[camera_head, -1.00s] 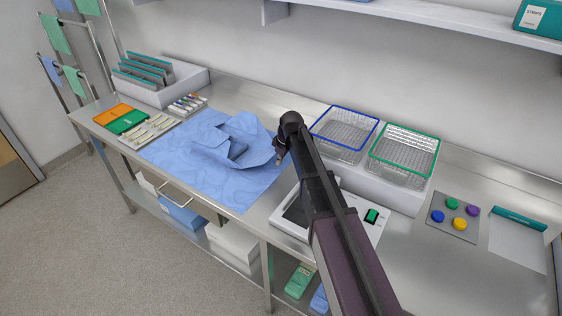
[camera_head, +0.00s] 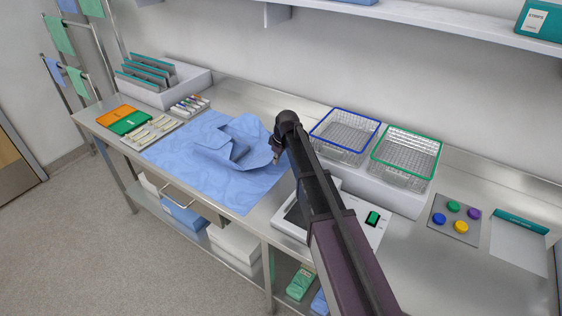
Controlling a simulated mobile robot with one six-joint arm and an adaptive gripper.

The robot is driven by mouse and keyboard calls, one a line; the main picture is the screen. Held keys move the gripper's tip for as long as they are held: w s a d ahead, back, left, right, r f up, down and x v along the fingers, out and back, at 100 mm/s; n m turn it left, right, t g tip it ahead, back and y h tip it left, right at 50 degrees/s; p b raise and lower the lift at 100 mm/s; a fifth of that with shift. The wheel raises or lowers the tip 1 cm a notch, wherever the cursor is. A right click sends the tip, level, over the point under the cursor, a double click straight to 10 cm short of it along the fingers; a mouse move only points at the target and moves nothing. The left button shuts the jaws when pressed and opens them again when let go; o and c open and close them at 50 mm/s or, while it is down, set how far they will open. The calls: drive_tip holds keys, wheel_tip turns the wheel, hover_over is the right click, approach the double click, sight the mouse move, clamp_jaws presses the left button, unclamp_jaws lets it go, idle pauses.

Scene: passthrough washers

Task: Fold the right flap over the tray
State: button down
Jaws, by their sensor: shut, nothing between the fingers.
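A blue wrap sheet (camera_head: 200,182) lies spread on the steel bench. Its folded part (camera_head: 228,140) is bunched around the middle, with a darker blue hollow (camera_head: 238,150) showing. The right flap (camera_head: 262,150) reaches from the bunched part toward my gripper and looks partly raised. The tray is covered or hidden by the folds, so I cannot make it out clearly. My gripper (camera_head: 276,156) is at the right edge of the flap, shut and empty. My own arm hides part of the sheet's right side. Whether the fingers touch the cloth I cannot tell.
A blue-rimmed basket (camera_head: 344,131) and a green-rimmed basket (camera_head: 405,157) stand right of my arm.

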drive_tip(key=shift+w+a+r, duration=0.3)
drive_tip(key=shift+w+a, duration=0.1)
drive_tip(key=shift+a, duration=0.2)
drive_tip(key=shift+w+a+f, duration=0.1)
drive_tip(key=shift+w+a, duration=0.2)
drive_tip(key=shift+a, duration=0.05)
drive_tip(key=shift+w+a+r+p, duration=0.3)
drive_tip(key=shift+w+a+r, duration=0.15)
drive_tip(key=shift+a, duration=0.35)
drive_tip(key=shift+w+a+r+p, duration=0.3)
drive_tip(key=shift+a+r, duration=0.2)
drive_tip(key=shift+a, duration=0.25)
drive_tip(key=shift+w+a, duration=0.2)
drive_tip(key=shift+a, duration=0.05)
drive_tip(key=shift+w+a+f, duration=0.3)
drive_tip(key=shift+w+a, duration=0.45)
drive_tip(key=shift+a+r+p, duration=0.1)
drive_tip(key=shift+r+p, duration=0.2)
drive_tip(key=shift+w+a+f, duration=0.2)
drive_tip(key=shift+w+a, duration=0.25)
drive_tip(key=shift+a, duration=0.2)
drive_tip(key=shift+w+a+r+p, duration=0.1)
drive_tip(key=shift+a+r+p, duration=0.1)
drive_tip(key=shift+r+p, duration=0.1)
wheel_tip(320, 180, up, 6)
drive_tip(key=p, duration=0.6)
drive_tip(key=shift+r, duration=0.15)
